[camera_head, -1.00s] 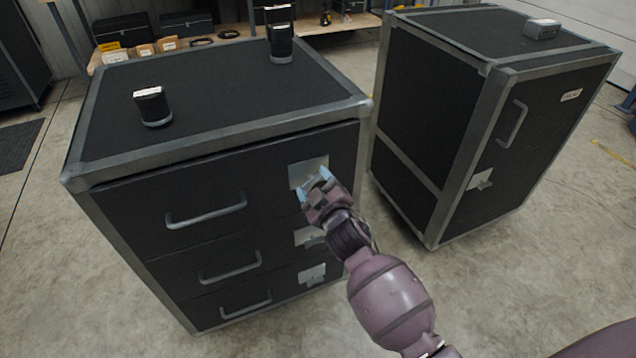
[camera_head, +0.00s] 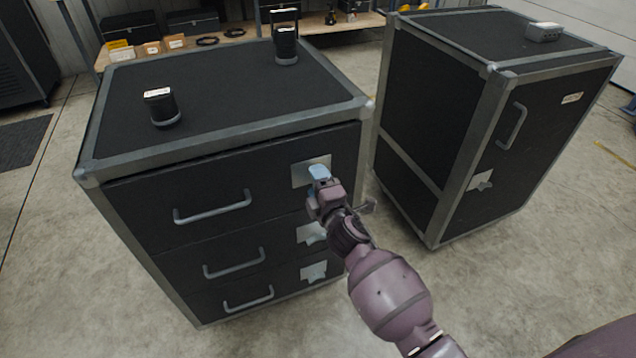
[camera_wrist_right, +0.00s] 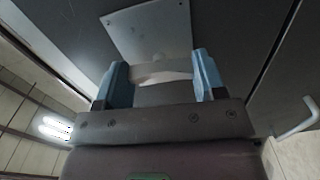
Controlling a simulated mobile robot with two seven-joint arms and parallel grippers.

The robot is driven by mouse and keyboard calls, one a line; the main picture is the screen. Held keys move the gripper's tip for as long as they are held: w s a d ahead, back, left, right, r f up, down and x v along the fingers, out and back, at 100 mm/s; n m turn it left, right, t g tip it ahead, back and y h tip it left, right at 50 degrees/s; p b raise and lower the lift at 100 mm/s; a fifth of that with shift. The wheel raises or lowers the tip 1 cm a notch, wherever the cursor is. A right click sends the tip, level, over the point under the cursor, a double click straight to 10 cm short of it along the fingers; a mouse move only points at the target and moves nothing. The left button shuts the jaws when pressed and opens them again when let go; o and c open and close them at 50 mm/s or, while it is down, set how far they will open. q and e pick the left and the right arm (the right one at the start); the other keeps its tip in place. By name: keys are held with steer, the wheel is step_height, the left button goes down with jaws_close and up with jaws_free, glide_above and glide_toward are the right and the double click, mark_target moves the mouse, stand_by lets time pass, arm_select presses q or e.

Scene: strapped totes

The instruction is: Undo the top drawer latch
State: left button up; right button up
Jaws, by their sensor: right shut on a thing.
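The black tote with drawers (camera_head: 150,222) stands at left. Its top drawer has a bar handle (camera_head: 212,208) and a silver latch plate (camera_head: 303,178) near its right end. My right gripper (camera_head: 319,176) is at that plate, its blue fingers seen nearly edge-on. In the right wrist view the two fingers are shut on a pale latch piece (camera_wrist_right: 163,76), just in front of the latch plate (camera_wrist_right: 150,28). The head view hides the latch piece behind the gripper. The top drawer looks closed. My left gripper is not in view.
Two lower drawers have their own latch plates (camera_head: 312,234) and handles. Two dark devices (camera_head: 161,107) stand on the tote's top. A second black tote (camera_head: 440,125) stands close on the right, with a narrow gap between. A shelf (camera_head: 220,42) with boxes is behind.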

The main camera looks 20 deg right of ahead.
steer(key=shift+n, duration=0.5)
steer(key=o, duration=0.9)
steer(key=shift+s+d+p, duration=0.15)
steer(key=shift+s+p, duration=0.4)
steer(key=shift+s, duration=4.85)
